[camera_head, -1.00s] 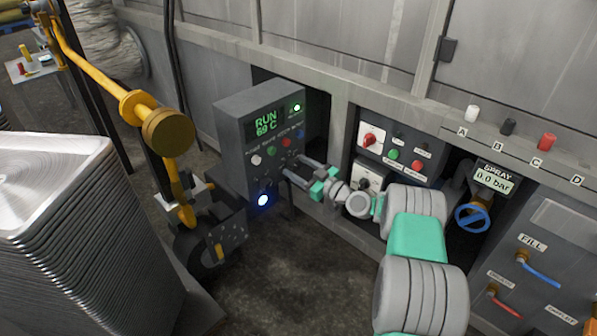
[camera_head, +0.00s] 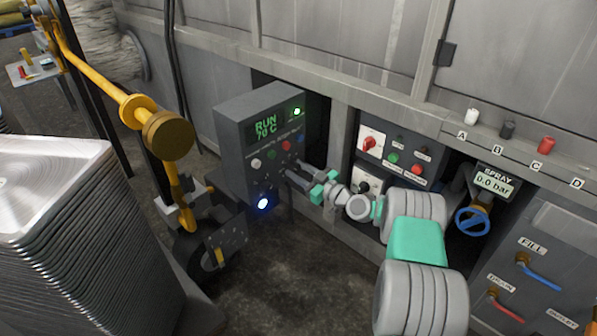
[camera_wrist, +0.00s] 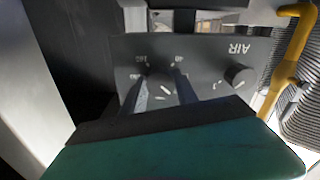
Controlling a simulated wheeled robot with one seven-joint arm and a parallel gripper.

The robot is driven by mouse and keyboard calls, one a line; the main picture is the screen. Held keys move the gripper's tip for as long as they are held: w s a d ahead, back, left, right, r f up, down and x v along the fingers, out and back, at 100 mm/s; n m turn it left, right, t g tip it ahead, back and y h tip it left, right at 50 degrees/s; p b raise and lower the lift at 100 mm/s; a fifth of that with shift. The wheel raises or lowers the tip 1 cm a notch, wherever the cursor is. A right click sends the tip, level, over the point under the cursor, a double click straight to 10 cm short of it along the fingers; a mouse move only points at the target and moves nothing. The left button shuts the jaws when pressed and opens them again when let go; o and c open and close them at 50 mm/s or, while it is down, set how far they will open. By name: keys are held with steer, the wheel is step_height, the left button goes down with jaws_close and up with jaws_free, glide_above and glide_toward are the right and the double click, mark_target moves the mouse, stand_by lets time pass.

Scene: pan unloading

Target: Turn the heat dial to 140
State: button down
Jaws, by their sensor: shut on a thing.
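The grey control box (camera_head: 233,125) stands at the middle of the head view. Its green display (camera_head: 266,128) reads RUN 70 C. My gripper (camera_head: 287,177) reaches in from the right to the lower front of this box. In the wrist view its two fingers (camera_wrist: 160,92) are shut around the heat dial, which is mostly hidden between them. Small scale marks and numbers show around the dial, upside down and too small to read surely. The dial is hidden in the head view.
Another black knob (camera_wrist: 238,75) marked AIR sits beside the dial. A yellow-armed wheeled stand (camera_head: 168,135) and stacked metal trays (camera_head: 60,190) are at the left. A switch panel (camera_head: 395,150) and a blue valve wheel (camera_head: 472,220) are at the right.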

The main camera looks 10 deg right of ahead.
steer(key=shift+m, duration=0.3)
steer(key=m, duration=0.6)
steer(key=m+p, duration=0.1)
steer(key=m, duration=0.5)
steer(key=shift+r+m, duration=0.1)
steer(key=shift+m, duration=0.2)
steer(key=m+p, duration=0.1)
steer(key=m, duration=0.2)
steer(key=shift+s+m, duration=0.1)
steer(key=shift+m, duration=0.2)
steer(key=m, duration=0.3)
steer(key=shift+a+m+p, duration=0.1)
steer(key=shift+m+p, duration=0.2)
steer(key=shift+p, duration=0.1)
steer(key=m+p, duration=0.1)
steer(key=m, duration=0.5)
steer(key=shift+m, duration=0.3)
steer(key=c, duration=0.9)
jaws_free()
steer(key=shift+c, duration=0.2)
